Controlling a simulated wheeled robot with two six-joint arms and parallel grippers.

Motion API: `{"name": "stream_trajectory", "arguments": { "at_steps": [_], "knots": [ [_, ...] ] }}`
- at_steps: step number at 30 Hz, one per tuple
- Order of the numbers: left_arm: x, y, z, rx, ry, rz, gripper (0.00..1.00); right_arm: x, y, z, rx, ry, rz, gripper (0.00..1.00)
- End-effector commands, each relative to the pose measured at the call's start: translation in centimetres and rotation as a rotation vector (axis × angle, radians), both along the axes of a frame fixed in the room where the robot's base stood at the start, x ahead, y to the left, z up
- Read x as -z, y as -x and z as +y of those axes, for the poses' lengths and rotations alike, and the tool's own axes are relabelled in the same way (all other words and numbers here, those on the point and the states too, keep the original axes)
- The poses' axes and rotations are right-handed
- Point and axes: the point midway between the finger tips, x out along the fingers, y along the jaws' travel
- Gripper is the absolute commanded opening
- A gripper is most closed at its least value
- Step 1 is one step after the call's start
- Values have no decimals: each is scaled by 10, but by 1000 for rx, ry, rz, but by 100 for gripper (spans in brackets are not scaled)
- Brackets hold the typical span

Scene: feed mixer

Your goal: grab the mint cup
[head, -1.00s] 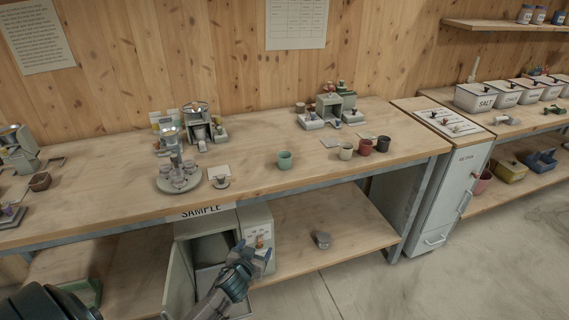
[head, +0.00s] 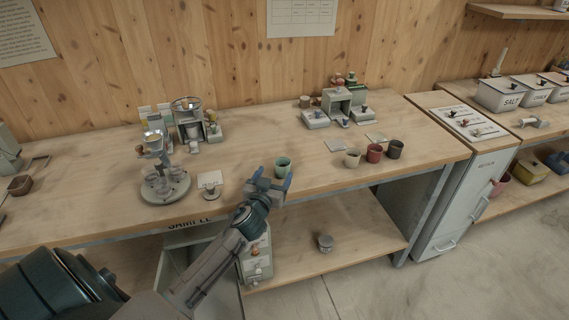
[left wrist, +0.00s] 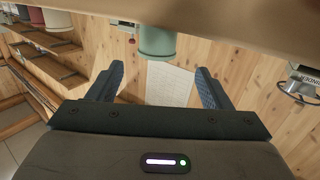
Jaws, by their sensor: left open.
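The mint cup (head: 282,164) stands upright near the front edge of the wooden bench (head: 330,178). My left gripper (head: 271,180) is open at the bench's front edge, just in front of the cup, with its fingers pointing toward it. In the left wrist view, which looks upside down, the mint cup (left wrist: 157,42) shows beyond the gap between the two open fingers (left wrist: 160,85). The gripper holds nothing, and the cup appears beyond the fingertips. The gripper hides the cup's lower part in the head view. My right gripper is not in view.
A cream cup (head: 352,158), a red cup (head: 374,153) and a dark cup (head: 395,149) stand to the right. A round tray with several small cups (head: 165,188) and a small cup with a card (head: 210,184) stand left. The bench behind the mint cup is clear.

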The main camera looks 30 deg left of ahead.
Motion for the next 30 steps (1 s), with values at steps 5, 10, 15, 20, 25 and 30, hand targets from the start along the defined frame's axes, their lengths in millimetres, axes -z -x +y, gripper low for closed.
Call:
{"name": "stream_trajectory", "arguments": {
  "at_steps": [5, 10, 15, 20, 25, 30],
  "knots": [
    [0, -22, 6, -1, 0, 0, 73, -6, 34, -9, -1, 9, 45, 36],
    [1, -32, 8, 0, 1, 0, 73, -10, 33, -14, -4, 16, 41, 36],
    [6, -53, 11, -1, 1, 1, 73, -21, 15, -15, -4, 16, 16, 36],
    [9, -71, 16, -1, 1, 1, 73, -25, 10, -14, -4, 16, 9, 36],
    [11, -77, 17, 0, 0, 0, 73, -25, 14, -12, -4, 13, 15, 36],
    [11, -77, 17, 0, 0, 0, 73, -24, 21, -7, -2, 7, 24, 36]
  ]
}}
